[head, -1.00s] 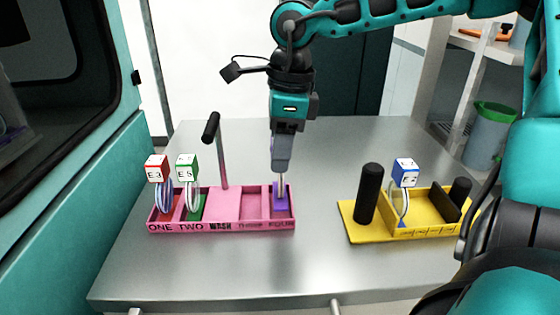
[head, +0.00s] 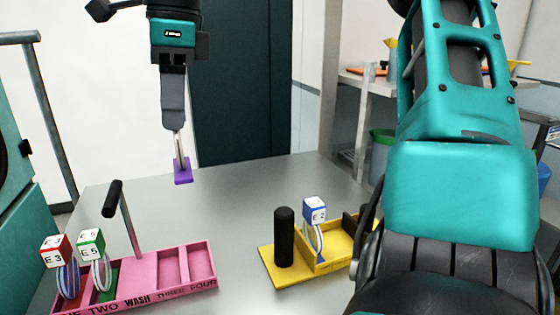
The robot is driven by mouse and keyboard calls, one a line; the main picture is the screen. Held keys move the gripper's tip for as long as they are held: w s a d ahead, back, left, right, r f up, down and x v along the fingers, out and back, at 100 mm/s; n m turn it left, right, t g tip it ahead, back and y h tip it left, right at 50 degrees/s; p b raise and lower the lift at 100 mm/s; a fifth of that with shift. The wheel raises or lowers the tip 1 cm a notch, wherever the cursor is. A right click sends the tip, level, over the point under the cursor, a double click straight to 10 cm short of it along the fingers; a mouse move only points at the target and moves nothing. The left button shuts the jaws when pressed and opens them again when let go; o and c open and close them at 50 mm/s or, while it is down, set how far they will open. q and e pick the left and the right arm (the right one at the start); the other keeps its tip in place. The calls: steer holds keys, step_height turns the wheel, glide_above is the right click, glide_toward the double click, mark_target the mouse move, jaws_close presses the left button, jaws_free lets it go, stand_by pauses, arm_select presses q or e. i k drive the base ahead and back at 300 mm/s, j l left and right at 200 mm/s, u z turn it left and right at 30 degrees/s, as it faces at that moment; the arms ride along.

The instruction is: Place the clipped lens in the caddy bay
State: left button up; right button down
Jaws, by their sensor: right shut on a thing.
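My right gripper (head: 179,139) hangs pointing down above the back of the table. It is shut on a thin, pale lens piece with a purple clip base (head: 183,173), held in the air clear of both caddies. A pink caddy (head: 140,308) with an upright handle stands at the lower left; its bays read TWO, WASH, THREE and FOUR, with the first label partly cut off. Bays THREE and FOUR look empty. A yellow caddy (head: 276,266) stands to the right. My left gripper is not in view.
A red-topped lens, E3 (head: 55,252), and a green-topped lens, E5 (head: 91,244), stand in the pink caddy's left bays. A blue-topped lens (head: 315,210) stands in the yellow caddy beside a black post (head: 284,238). The grey table (head: 228,205) is bare between the caddies.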

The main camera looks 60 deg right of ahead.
mark_target(334, 246)
steer(key=l+z, duration=0.1)
steer(key=z, duration=0.25)
steer(key=k+l+z, duration=0.1)
steer(key=z, duration=0.3)
steer(key=l, duration=0.1)
